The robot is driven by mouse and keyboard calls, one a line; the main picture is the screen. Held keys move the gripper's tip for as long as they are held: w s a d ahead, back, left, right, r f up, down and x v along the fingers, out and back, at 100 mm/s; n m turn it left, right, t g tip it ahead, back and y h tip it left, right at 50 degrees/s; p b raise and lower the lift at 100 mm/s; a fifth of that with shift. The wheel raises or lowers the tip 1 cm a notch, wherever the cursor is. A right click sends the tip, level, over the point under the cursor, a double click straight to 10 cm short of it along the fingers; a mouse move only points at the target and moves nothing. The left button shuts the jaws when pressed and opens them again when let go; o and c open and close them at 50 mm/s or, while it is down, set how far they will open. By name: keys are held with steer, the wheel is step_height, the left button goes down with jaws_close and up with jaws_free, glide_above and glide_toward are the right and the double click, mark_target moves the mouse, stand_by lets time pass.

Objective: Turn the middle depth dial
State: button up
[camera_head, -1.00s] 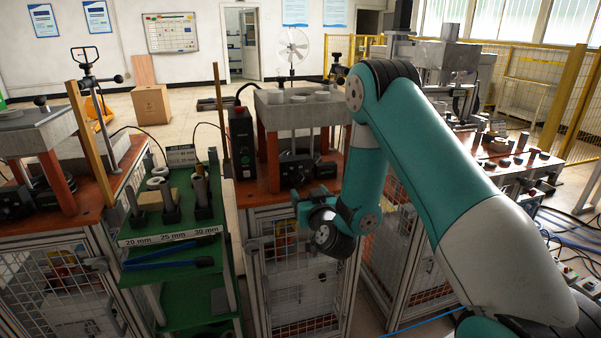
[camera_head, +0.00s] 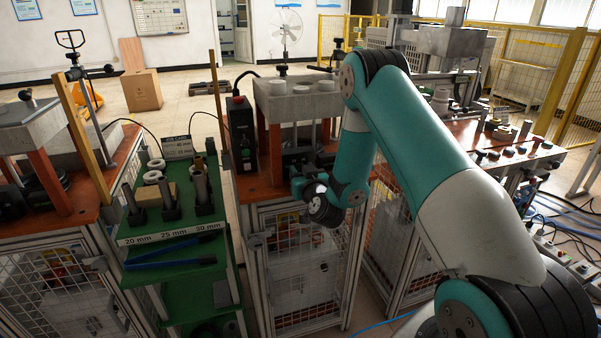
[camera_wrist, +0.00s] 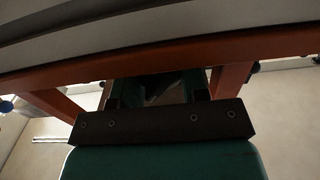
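The middle machine (camera_head: 300,104) has a grey block top on red legs above an orange table. I cannot pick out its depth dial for certain; dark parts sit between its legs, partly behind my arm. My gripper (camera_head: 298,186) is low at the front of this machine, by the table edge. The wrist view shows its dark palm bar and two dark fingers (camera_wrist: 158,92) set apart, under a grey slab and between red legs. A dim, unclear shape shows between the fingers. I see nothing clearly held.
A black control box (camera_head: 240,135) stands left of the block. A green rack (camera_head: 172,232) with metal cylinders and blue-handled tongs is at the left. Another machine (camera_head: 42,128) stands farther left. An orange table (camera_head: 465,135) with small parts is at the right.

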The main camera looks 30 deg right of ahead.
steer(key=shift+c, duration=1.4)
steer(key=shift+m, duration=0.3)
steer(key=shift+d+f+m+b, duration=0.1)
steer(key=shift+m+b, duration=0.5)
steer(key=shift+m, duration=2)
steer(key=o, duration=0.9)
steer(key=shift+s, duration=0.1)
steer(key=shift+o, duration=0.2)
